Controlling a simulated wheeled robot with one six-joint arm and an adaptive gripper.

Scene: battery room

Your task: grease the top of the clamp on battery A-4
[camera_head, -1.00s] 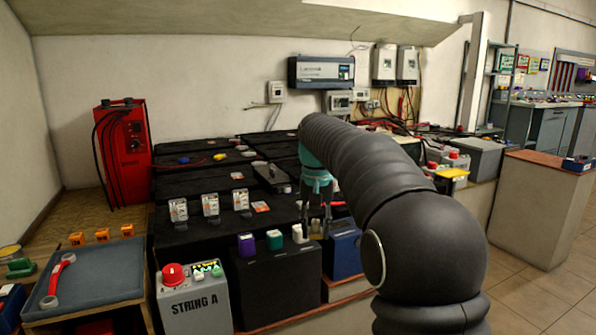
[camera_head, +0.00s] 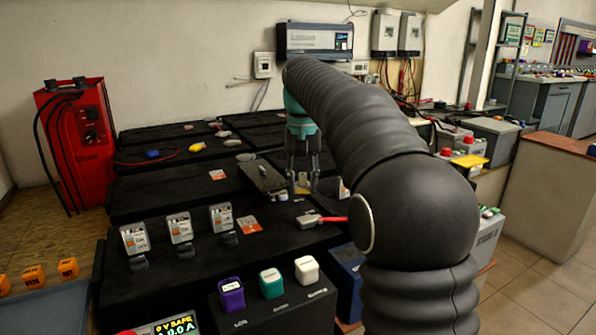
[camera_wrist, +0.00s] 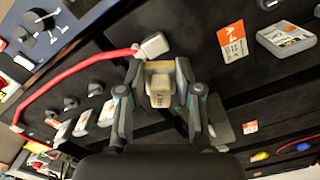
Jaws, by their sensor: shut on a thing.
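My gripper (camera_head: 303,188) is shut on a small beige block with a yellowish part. The block (camera_wrist: 158,88) shows between the fingers in the wrist view, with small unreadable dark marks. The gripper hangs over the black battery tops (camera_head: 158,190), apart from the clamps as far as I can tell. A grey clamp (camera_head: 309,221) on a red cable lies in front of the gripper; this clamp (camera_wrist: 153,46) is just above the held block in the wrist view. An orange-and-white label (camera_wrist: 232,44) lies to its right. I cannot tell which battery is A-4.
Purple (camera_head: 231,294), teal (camera_head: 271,283) and white (camera_head: 306,269) capped pieces stand on a dark box in front. Three upright grey units (camera_head: 179,229) stand to the left. A flat dark slab (camera_head: 262,175) lies left of the gripper. A red charger (camera_head: 76,135) stands at far left.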

